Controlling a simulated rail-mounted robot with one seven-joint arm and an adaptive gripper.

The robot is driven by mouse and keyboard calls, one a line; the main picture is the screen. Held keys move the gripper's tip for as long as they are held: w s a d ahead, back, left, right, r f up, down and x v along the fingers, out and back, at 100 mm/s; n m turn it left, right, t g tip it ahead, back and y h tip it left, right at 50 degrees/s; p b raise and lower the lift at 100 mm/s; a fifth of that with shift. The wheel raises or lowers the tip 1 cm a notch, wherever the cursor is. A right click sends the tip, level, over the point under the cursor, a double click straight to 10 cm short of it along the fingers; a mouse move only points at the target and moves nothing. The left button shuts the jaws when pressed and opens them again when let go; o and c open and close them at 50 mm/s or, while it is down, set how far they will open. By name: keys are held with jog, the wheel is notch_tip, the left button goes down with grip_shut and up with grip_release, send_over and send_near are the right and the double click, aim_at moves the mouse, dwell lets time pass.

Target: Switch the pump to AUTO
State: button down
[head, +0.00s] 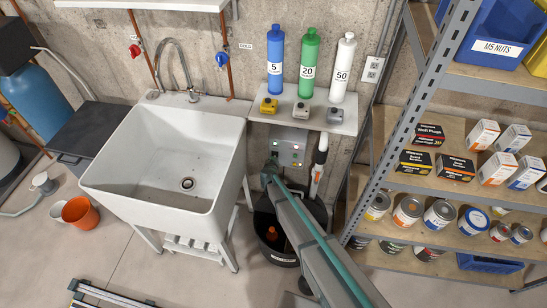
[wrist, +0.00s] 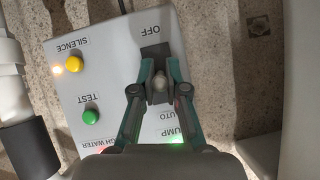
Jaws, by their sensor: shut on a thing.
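The pump control panel (head: 291,143) is a grey box on the wall under the small shelf, with lit lamps on its face. My gripper (head: 271,167) is at its lower left part, and hides the switch in the head view. In the wrist view the panel (wrist: 110,60) appears upside down. My gripper (wrist: 159,88) is shut on the pale tip of the switch lever (wrist: 158,84), which has a dark plate (wrist: 155,53) beside it. OFF is printed above the lever, AUTO below it. I cannot tell which way the lever is set.
A yellow SILENCE button (wrist: 73,68) and a green TEST button (wrist: 91,116) sit beside the switch. Green and red lamps glow near PUMP and HIGH WATER. A white sink (head: 170,165) stands left, a metal shelf rack (head: 405,125) right, and a dark sump (head: 262,225) below.

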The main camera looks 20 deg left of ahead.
jog(key=shift+r+g+p, duration=0.25)
jog(key=shift+g+p, duration=0.05)
jog(key=shift+g, duration=0.7)
jog(key=c, duration=1.2)
grip_release()
jog(key=shift+r, duration=0.1)
jog(key=v, duration=1.1)
jog(key=shift+s+r, duration=0.3)
jog(key=shift+a, duration=0.1)
